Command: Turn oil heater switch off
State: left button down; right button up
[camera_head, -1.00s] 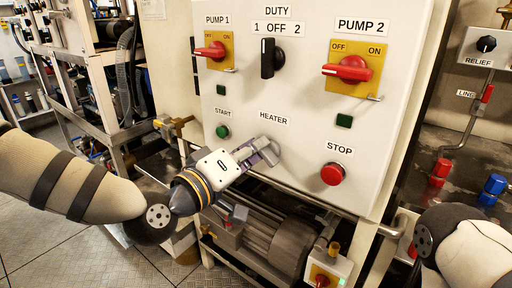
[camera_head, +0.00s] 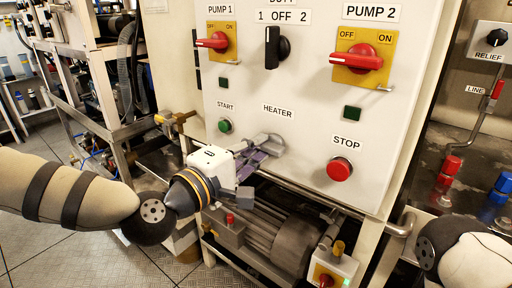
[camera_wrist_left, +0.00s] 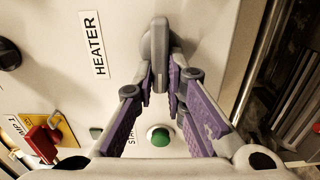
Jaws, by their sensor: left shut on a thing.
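The heater switch is a grey elongated knob (camera_wrist_left: 158,42) on the white panel, beside the HEATER label (camera_wrist_left: 93,45) in the left wrist view. My left gripper (camera_wrist_left: 160,78) has its purple-padded fingers on either side of the knob's near end, shut on it. In the head view my left gripper (camera_head: 268,147) reaches the panel from the lower left, just below the HEATER label (camera_head: 278,111). Its fingers largely hide the knob there. My right gripper is out of view; only part of my right arm shows at the lower right.
The green START button (camera_head: 225,126) is left of the gripper, and the red STOP button (camera_head: 340,169) is to its right. Red PUMP 1 (camera_head: 212,41) and PUMP 2 (camera_head: 357,58) handles and the black DUTY knob (camera_head: 272,47) are above. A motor (camera_head: 275,238) sits below the panel.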

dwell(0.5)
pick_arm(q)
jog(key=c, duration=1.6)
grip_release()
jog(key=shift+c, duration=0.2)
jog(key=shift+s, duration=0.1)
